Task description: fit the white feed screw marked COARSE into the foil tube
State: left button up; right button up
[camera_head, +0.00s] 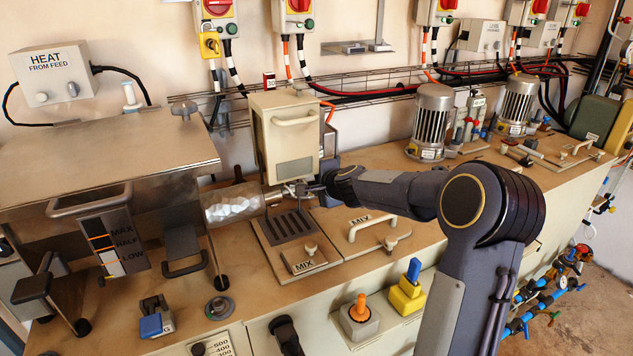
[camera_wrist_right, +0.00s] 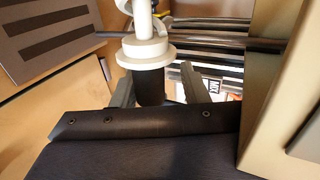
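My right gripper (camera_head: 292,190) is at the right end of this tube, below the box. In the right wrist view, a white screw-like part with a round flange (camera_wrist_right: 145,51) and a dark end (camera_wrist_right: 150,85) stands between the fingers of my right gripper (camera_wrist_right: 160,85). The fingers are apart, with a gap visible on the right of the dark end. No COARSE marking is readable. My left gripper is not in view.
The cream box (camera_head: 285,135) stands close above the right gripper. A metal hopper (camera_head: 110,150) fills the left. Two motors (camera_head: 432,120) stand farther right.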

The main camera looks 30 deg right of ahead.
jog(key=shift+o, duration=0.6)
jog(key=shift+a, duration=0.2)
jog(key=v, duration=0.7)
jog(key=shift+s+r, duration=0.2)
jog(key=shift+s, duration=0.15)
jog(key=shift+d, duration=0.1)
